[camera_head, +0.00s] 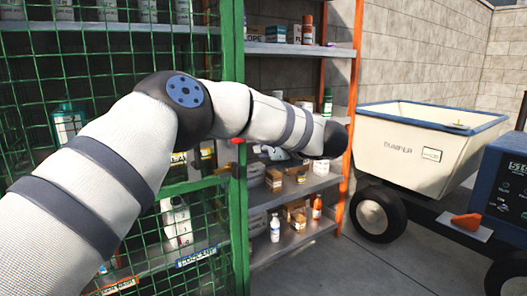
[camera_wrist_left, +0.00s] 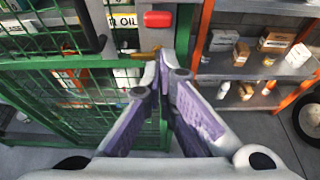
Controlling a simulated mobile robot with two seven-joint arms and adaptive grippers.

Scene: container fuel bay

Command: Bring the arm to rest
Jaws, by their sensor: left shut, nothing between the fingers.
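My left arm (camera_head: 110,180), white with dark bands, reaches from the lower left across the green mesh cage in the head view. Its far end is a dark joint (camera_head: 335,138) in front of the shelves; the gripper itself is hidden there. In the left wrist view my left gripper (camera_wrist_left: 166,72) has its purple-padded fingers brought together at the tips, shut and empty. The tips are in front of the green cage post, just below a red block (camera_wrist_left: 158,18) and close to a brass-coloured piece (camera_wrist_left: 145,54). My right gripper is in neither view.
The green mesh cage (camera_head: 232,210) holds bottles and cans. Open grey shelves with orange posts (camera_head: 352,80) hold boxes and bottles. A cream wheeled dumper cart (camera_head: 415,150) stands right, next to a blue machine (camera_head: 505,180). The concrete floor (camera_head: 370,270) between is clear.

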